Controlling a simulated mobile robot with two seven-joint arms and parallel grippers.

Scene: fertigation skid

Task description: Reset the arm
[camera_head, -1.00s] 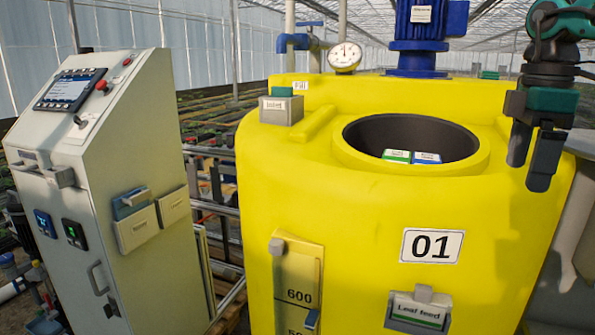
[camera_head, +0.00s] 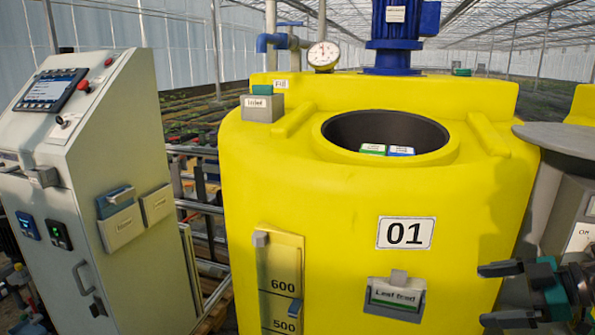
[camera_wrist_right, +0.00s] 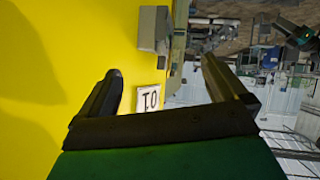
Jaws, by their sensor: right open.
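My right gripper (camera_head: 502,294) is at the lower right of the head view, in front of the yellow tank's right side. Its two dark fingers point left and stand apart with nothing between them. In the right wrist view the fingers (camera_wrist_right: 165,90) are also apart and empty, with the yellow tank (camera_wrist_right: 50,50) at the left and its number label (camera_wrist_right: 150,98) visible beyond them. The tank (camera_head: 330,200) carries the "01" label and a "Leaf feed" holder (camera_head: 394,296). My left gripper is not in view.
A control cabinet (camera_head: 90,190) with a screen stands at the left. The tank's round opening (camera_head: 430,135) holds a green and a blue-white pack. A gauge (camera_head: 323,54) and blue motor (camera_head: 395,40) stand behind. A grey round surface (camera_head: 560,138) is at the right.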

